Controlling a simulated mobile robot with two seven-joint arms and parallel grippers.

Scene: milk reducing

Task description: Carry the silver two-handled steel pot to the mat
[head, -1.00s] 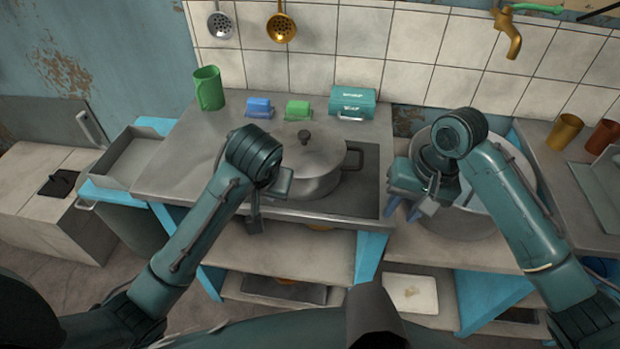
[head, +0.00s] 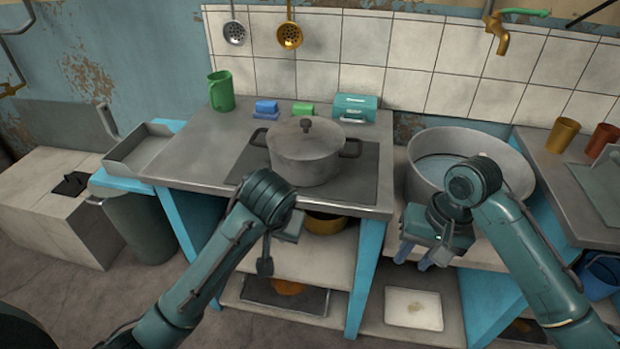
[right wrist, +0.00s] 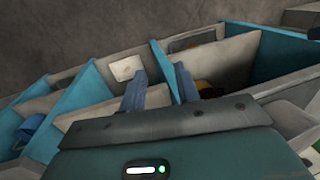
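The two-handled steel pot (head: 305,165) stands upright with its lid on, on a dark grey panel (head: 358,186) set on the counter. Its dark handles stick out left and right. I cannot tell whether that panel is the mat; no other mat is clear. My left gripper (head: 266,264) is below and in front of the pot, off the counter's front edge, apart from the pot; its opening is not clear. My right gripper (head: 413,258) is right of the pot, in front of the basin. In the right wrist view its two fingers (right wrist: 160,80) are apart with nothing between them.
A large basin (head: 425,185) stands to the right. A tray (head: 140,152) is left. The counter (head: 195,150) is bare left of the pot.

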